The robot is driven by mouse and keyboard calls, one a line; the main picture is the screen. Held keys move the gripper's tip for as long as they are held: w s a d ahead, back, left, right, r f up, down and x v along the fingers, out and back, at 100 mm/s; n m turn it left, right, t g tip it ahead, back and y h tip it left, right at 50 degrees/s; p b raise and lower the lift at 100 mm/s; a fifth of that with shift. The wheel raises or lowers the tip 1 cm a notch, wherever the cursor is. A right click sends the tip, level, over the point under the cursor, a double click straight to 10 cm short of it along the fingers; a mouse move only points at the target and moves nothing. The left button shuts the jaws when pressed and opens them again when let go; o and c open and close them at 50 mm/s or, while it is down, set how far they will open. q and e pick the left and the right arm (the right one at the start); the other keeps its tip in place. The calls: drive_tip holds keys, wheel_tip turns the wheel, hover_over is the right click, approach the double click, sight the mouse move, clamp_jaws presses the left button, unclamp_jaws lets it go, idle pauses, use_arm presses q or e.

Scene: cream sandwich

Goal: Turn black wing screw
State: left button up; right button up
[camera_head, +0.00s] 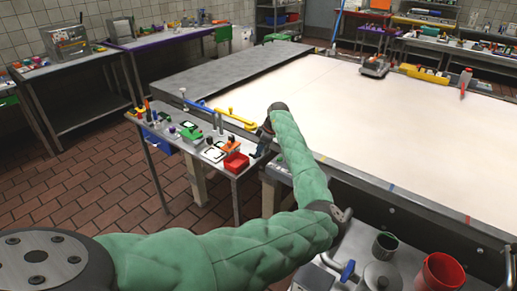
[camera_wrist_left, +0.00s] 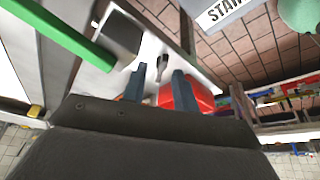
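My left gripper (camera_head: 259,149) is at the right end of the small side table, next to the large white table's edge. In the left wrist view its two dark blue fingers (camera_wrist_left: 160,82) stand apart. A small dark upright piece (camera_wrist_left: 163,66) shows in the gap between them, with a pale surface behind it. It may be the black wing screw, but its shape is too small to be sure. I cannot tell whether the fingers touch it. In the head view the gripper and sleeve hide that spot. My right gripper is not in view.
A green bar (camera_wrist_left: 62,35) and a dark block (camera_wrist_left: 115,35) are near. A yellow-handled bar (camera_head: 240,120) lies by the white table (camera_head: 400,130).

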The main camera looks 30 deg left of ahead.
use_arm(q)
drive_tip(key=shift+s+a+f, duration=0.2)
drive_tip(key=shift+s+f, duration=0.05)
drive_tip(key=shift+f, duration=0.25)
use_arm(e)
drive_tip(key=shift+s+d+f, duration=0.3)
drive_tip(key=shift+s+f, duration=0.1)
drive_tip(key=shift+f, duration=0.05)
use_arm(q)
clamp_jaws()
drive_tip(key=shift+a+f, duration=0.1)
drive_tip(key=shift+n+b, duration=0.4)
drive_tip(key=shift+b, duration=0.15)
drive_tip(key=shift+w+n+g, duration=0.1)
drive_tip(key=shift+n+g, duration=0.2)
drive_tip(key=shift+n, duration=0.1)
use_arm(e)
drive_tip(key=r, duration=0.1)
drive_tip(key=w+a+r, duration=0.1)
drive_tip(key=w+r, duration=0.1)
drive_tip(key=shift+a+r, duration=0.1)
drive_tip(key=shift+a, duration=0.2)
